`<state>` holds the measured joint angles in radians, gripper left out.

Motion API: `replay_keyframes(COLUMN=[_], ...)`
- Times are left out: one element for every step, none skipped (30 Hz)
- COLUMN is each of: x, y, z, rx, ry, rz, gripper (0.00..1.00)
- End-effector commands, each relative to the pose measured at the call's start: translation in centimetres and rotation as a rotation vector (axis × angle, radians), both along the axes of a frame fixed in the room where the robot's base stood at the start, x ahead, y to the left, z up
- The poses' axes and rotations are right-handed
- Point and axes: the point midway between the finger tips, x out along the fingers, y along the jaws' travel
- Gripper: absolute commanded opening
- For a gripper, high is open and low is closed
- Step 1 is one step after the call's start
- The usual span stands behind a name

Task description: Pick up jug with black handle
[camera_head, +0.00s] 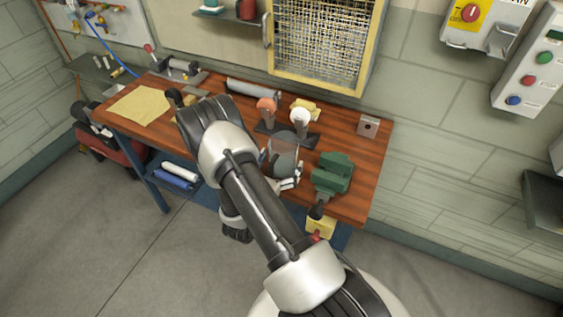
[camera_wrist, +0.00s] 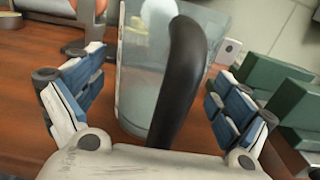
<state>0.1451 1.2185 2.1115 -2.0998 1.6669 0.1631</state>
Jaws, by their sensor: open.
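The jug is clear glass with a thick black handle. In the wrist view the jug (camera_wrist: 137,75) stands on the wooden bench, and its black handle (camera_wrist: 178,80) faces me, between my two fingers. My gripper (camera_wrist: 158,72) is open, with one blue-padded finger on each side of the handle and visible gaps to it. In the head view the jug (camera_head: 284,150) is partly hidden behind my arm, and my gripper (camera_head: 287,180) is just in front of it. The lower end of the handle is hidden by my gripper's body.
A green vise (camera_head: 333,173) stands close on the right of the jug. A small metal block (camera_head: 368,126) sits at the back right. Yellow paper (camera_head: 140,106) lies on the bench's left part.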

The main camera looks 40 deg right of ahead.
Motion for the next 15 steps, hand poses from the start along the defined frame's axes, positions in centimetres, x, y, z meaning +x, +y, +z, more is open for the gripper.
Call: replay_keyframes(x=[0.12, 0.15, 0.16, 0.17, 0.16, 0.16, 0.16, 0.16, 0.15, 0.15, 0.15, 0.15, 0.15, 0.13, 0.13], y=[-0.23, -0.28, -0.31, -0.30, -0.29, -0.28, -0.27, -0.27, -0.26, -0.26, -0.25, -0.25, -0.25, -0.25, -0.25], z=[0.00, 0.01, 0.02, 0.03, 0.04, 0.04, 0.04, 0.04, 0.04, 0.04, 0.03, 0.03, 0.03, 0.03, 0.03], rx=[0.000, 0.000, 0.000, 0.000, 0.000, 0.000, 0.000, 0.000, 0.000, 0.000, 0.000, 0.000, 0.000, 0.000, 0.000], ry=[-0.001, 0.000, 0.000, 0.000, 0.001, 0.001, 0.001, 0.001, 0.001, 0.001, 0.001, 0.001, 0.001, 0.001, 0.001], rz=[0.000, 0.001, 0.001, 0.001, 0.001, 0.001, 0.001, 0.001, 0.001, 0.001, 0.001, 0.001, 0.001, 0.001, 0.001], gripper=[0.94, 0.94, 0.94, 0.94, 0.94, 0.94, 0.94, 0.93, 0.91, 0.89, 0.87, 0.84, 0.82, 0.80, 0.77])
